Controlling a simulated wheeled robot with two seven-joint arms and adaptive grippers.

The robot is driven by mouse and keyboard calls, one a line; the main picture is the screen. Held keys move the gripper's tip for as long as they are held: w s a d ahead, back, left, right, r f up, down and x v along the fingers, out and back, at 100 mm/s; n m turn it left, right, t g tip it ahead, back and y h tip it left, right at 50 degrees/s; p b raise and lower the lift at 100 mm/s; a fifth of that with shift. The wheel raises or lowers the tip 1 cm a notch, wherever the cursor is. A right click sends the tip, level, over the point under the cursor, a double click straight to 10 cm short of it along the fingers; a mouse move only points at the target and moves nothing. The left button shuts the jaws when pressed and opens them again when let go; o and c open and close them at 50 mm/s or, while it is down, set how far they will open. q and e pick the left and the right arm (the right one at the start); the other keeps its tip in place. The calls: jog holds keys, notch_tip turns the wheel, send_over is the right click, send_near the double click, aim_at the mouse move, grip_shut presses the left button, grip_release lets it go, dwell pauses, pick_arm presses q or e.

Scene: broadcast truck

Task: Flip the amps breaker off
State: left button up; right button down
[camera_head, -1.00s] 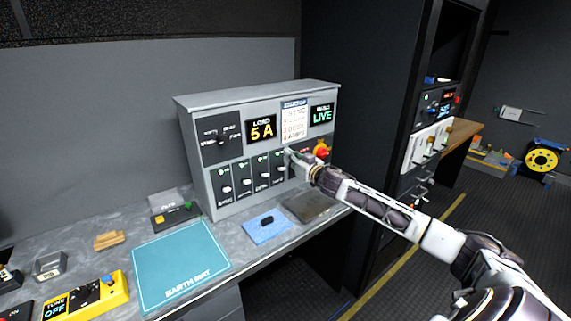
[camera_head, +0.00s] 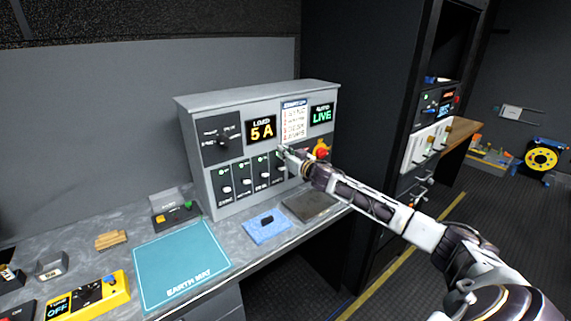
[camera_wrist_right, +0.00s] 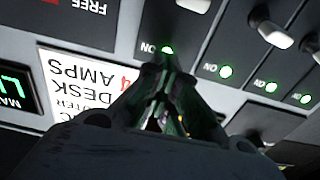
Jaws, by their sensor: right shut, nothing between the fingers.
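The grey power panel (camera_head: 240,100) stands on the bench with a row of breakers along its lower front. The rightmost breaker, apparently the amps one (camera_head: 280,167), is partly behind my right gripper (camera_head: 284,152). In the upside-down wrist view, its pale toggle (camera_wrist_right: 200,4) is cut by the top edge. The shut, empty fingertips of my right gripper (camera_wrist_right: 168,60) are at this breaker's lit green ON lamp (camera_wrist_right: 167,49), beside the toggle and apart from it. I cannot tell whether they touch the panel. My left gripper is not in view.
The load display (camera_head: 261,131) reads 5 A. The other breakers' lamps (camera_wrist_right: 226,71) are lit green. A red knob (camera_head: 321,153) sits just right of my gripper.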

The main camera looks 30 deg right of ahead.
aim_at(281, 168)
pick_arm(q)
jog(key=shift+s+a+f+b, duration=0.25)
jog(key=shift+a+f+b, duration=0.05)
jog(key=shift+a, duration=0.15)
pick_arm(e)
jog(key=f, duration=0.2)
jog(key=s+f, duration=0.1)
jog(key=shift+s+f, duration=0.2)
jog(key=shift+f, duration=0.2)
pick_arm(q)
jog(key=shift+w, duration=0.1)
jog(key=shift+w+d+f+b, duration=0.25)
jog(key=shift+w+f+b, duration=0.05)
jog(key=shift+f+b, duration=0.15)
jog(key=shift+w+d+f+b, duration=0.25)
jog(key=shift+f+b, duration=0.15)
jog(key=shift+b, duration=0.05)
pick_arm(e)
jog(key=shift+s+f+t, duration=0.1)
jog(key=shift+f+t, duration=0.1)
jog(key=shift+t, duration=0.1)
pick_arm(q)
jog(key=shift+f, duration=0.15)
